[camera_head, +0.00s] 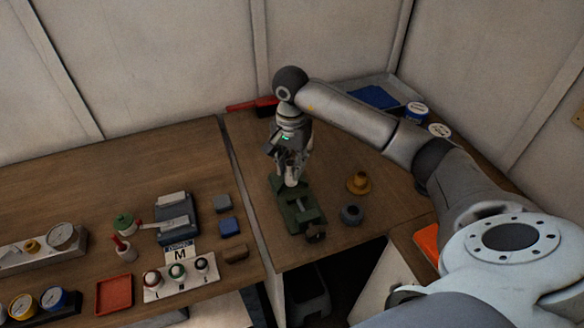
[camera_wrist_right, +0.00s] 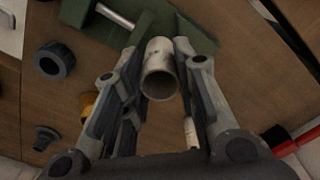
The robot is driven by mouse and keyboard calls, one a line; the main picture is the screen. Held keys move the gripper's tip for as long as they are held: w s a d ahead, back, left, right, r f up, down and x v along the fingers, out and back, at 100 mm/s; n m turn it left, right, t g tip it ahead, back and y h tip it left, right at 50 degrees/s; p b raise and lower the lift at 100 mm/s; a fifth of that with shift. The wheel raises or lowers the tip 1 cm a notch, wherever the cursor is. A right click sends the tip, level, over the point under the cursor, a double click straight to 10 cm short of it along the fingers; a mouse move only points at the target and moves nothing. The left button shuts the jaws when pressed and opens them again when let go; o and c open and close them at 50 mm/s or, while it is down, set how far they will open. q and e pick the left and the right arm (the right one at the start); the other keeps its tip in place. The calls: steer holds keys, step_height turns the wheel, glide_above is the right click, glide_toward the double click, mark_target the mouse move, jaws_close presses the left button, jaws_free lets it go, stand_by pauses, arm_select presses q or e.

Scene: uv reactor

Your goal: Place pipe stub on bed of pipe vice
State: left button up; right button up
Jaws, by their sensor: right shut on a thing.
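The pipe stub (camera_wrist_right: 160,68) is a short, pale grey metal tube. My right gripper (camera_wrist_right: 158,62) is shut on it, a finger on each side, with the tube's open end facing the wrist camera. In the head view the right gripper (camera_head: 290,170) points down over the back end of the green pipe vice (camera_head: 306,218) on the table; the stub (camera_head: 292,180) shows only small between the fingers. The vice also shows at the top of the wrist view (camera_wrist_right: 190,38). I cannot tell whether the stub touches the vice. The left gripper is out of view.
A brass flanged piece (camera_head: 358,184) and a dark ring nut (camera_head: 350,215) lie right of the vice. A red tool (camera_head: 250,105) and a tray (camera_head: 400,88) are behind. The left table holds gauges, blocks and a red tray (camera_head: 114,294). A gap separates the tables.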

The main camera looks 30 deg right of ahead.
mark_target(292, 170)
steer(key=shift+w+d+f, duration=0.25)
steer(key=shift+w+f, duration=0.05)
steer(key=shift+f, duration=0.25)
steer(key=shift+f+p, duration=0.95)
steer(key=shift+p, duration=0.15)
steer(key=shift+f, duration=0.8)
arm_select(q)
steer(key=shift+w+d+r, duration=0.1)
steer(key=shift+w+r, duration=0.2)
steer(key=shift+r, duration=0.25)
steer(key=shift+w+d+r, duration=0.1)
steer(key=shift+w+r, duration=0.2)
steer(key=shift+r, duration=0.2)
arm_select(e)
steer(key=o, duration=0.9)
steer(key=shift+r, duration=0.1)
steer(key=shift+c, duration=0.2)
